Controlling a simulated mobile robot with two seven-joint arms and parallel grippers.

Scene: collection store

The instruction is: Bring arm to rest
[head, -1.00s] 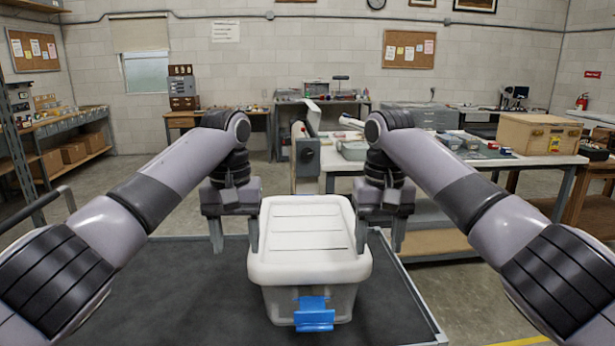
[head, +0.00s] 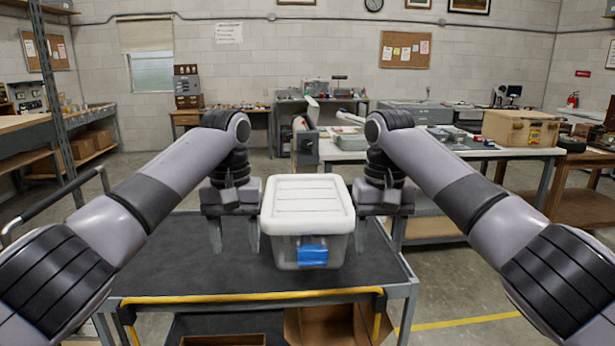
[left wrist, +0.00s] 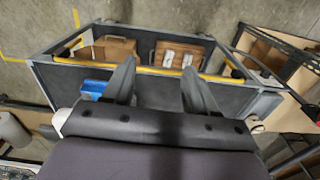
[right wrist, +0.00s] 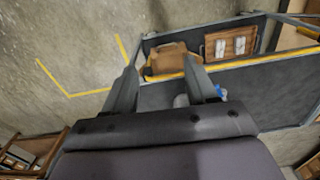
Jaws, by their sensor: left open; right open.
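My left gripper (head: 235,238) is open and empty, just left of the tub in the head view. My right gripper (head: 380,238) is open and empty, just right of the tub. Both point down with fingers spread. In the left wrist view, the spread fingers (left wrist: 157,85) show over the cart, with blue beside the left finger. In the right wrist view, the spread fingers (right wrist: 165,85) show a little of the tub beyond them.
A white worktable (head: 450,155) with a wooden box (head: 521,128) stands behind right. Metal shelving (head: 50,110) is at the left. Floor shows clear at the right.

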